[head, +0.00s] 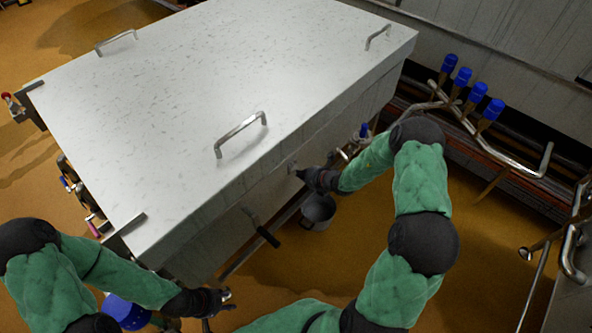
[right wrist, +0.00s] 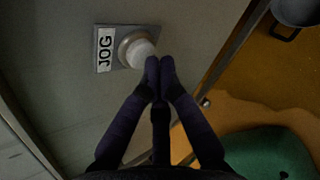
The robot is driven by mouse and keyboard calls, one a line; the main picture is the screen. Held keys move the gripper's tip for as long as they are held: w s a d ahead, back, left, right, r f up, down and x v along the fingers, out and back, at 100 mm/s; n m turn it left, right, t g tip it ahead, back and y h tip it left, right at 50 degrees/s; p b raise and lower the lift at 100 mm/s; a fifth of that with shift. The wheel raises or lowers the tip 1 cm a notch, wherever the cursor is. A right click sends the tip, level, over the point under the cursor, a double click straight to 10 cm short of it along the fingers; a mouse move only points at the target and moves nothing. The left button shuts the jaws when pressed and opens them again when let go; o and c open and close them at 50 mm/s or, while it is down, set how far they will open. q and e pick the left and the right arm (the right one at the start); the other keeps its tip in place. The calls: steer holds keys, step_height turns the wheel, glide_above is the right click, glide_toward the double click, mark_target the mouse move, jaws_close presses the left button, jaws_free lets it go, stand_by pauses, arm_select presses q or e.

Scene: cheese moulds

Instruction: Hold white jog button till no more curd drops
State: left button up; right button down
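The white jog button (right wrist: 137,48) sits in a round collar on a grey plate beside a label reading JOG (right wrist: 105,48), on the side of the vat. My right gripper (right wrist: 159,64) is shut, with its fingertips together at the button's lower right edge. I cannot tell whether they press it. In the head view, my right gripper (head: 297,172) is at the vat's side wall, and the button is barely visible there. My left gripper (head: 224,302) hangs low, away from the vat; its finger opening is unclear. No curd is visible.
The large steel vat (head: 230,60) with a closed, handled lid fills the middle. A grey bucket (head: 318,208) stands on the floor below my right gripper. A black-gripped lever (head: 262,230) sticks out from the vat's side. Pipes with blue-capped valves (head: 470,95) run along the right wall.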

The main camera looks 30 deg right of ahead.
steer(key=shift+w+a, duration=0.15)
steer(key=shift+w, duration=0.25)
stand_by(3.1)
stand_by(1.2)
steer(key=shift+s+d, duration=0.35)
steer(key=shift+s, duration=0.5)
steer(key=shift+s, duration=0.1)
steer(key=shift+s+d+p, duration=0.3)
steer(key=shift+s, duration=0.45)
steer(key=shift+s+d+p, duration=0.25)
steer(key=shift+s+d, duration=0.1)
steer(key=shift+s, duration=0.4)
steer(key=shift+s+d+p, duration=0.3)
steer(key=shift+s, duration=0.45)
